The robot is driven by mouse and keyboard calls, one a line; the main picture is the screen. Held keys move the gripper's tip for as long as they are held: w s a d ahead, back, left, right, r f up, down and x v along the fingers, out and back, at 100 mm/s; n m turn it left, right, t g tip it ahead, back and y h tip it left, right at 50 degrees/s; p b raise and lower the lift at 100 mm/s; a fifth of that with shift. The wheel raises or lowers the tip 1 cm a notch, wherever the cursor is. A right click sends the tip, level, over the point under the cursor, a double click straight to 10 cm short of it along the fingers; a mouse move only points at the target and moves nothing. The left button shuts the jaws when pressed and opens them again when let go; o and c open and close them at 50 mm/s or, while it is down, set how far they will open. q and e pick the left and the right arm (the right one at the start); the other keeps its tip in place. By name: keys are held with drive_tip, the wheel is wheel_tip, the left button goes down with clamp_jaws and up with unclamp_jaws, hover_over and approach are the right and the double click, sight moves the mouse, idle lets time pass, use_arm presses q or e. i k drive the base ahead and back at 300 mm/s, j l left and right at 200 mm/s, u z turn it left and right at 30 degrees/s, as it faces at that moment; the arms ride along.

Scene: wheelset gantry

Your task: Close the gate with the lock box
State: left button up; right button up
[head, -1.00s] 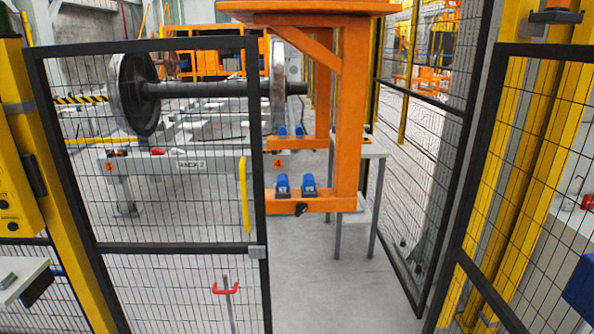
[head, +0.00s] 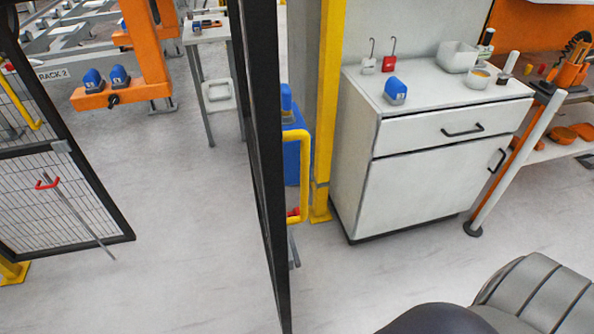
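A black-framed mesh gate leaf (head: 75,210) stands at the left of the head view. It has a yellow pull handle (head: 25,105) and a rod with a red grip (head: 47,183). A second dark frame (head: 262,170) is seen nearly edge-on in the middle, with a yellow handle (head: 304,185) at its right side. Open floor lies between the two frames. Neither gripper is in view.
A white cabinet (head: 420,160) stands right, holding two hooked padlocks (head: 388,62), a blue device (head: 395,92) and a tub (head: 456,58). A yellow post (head: 326,120) stands beside it. An orange stand (head: 152,60) and small table (head: 205,30) are behind the gate.

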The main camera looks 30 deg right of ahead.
sight(280, 151)
drive_tip(key=i+l, duration=0.1)
drive_tip(key=l, duration=0.25)
drive_tip(key=i+l, duration=0.1)
drive_tip(key=l, duration=0.3)
drive_tip(key=i+l, duration=0.1)
drive_tip(key=l, duration=0.25)
drive_tip(key=i+l, duration=0.1)
drive_tip(key=l, duration=0.25)
